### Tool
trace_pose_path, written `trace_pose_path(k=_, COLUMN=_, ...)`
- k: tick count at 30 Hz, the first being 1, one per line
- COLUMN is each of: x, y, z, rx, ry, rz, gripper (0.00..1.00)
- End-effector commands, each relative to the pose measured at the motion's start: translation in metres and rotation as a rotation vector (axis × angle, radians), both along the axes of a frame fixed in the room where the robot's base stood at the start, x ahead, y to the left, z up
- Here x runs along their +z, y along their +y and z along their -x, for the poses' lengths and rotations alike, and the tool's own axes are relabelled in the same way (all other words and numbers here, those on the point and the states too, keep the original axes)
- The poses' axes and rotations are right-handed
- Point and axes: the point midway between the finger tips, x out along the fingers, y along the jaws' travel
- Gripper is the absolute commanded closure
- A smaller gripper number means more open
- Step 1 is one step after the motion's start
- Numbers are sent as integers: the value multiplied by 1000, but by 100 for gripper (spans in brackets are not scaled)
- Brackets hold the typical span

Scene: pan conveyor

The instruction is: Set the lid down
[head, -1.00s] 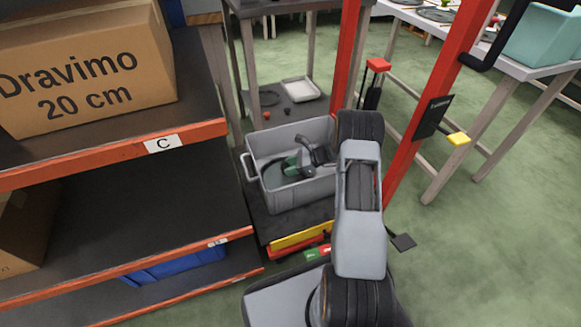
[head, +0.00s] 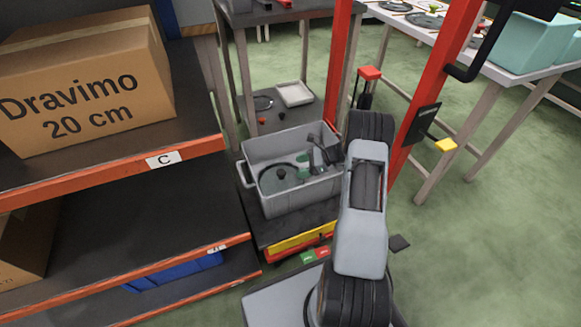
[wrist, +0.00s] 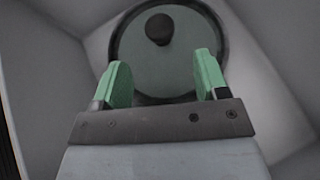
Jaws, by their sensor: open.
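The lid (head: 270,183) lies in the grey bin (head: 262,207), with its dark knob upward. In the wrist view the lid (wrist: 185,58) is a round, greenish glass disc with a dark rim, and its black knob (wrist: 159,28) stands clear beyond the fingertips. My gripper (wrist: 163,75) has two green fingers spread apart with nothing between them. In the head view my gripper (head: 303,166) is inside the bin's opening, to the right of the knob. My arm hides part of the bin's right side.
The bin stands on a dark platform with a yellow edge (head: 300,241). An orange-edged shelf (head: 110,170) with a Dravimo carton (head: 85,75) is close on the left. A red post (head: 425,100) rises at the right. Green floor is open at the lower right.

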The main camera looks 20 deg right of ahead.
Motion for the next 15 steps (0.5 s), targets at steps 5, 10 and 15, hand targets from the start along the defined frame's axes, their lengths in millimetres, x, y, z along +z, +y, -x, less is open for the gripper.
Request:
trace_pose_path(k=5, x=17, y=-24, z=10, rx=-1, ry=0, rz=1, gripper=33)
trace_pose_path(k=10, x=24, y=-37, z=16, rx=2, ry=0, rz=1, gripper=33)
trace_pose_path(k=15, x=45, y=-28, z=19, rx=74, ry=-24, rz=60, gripper=33)
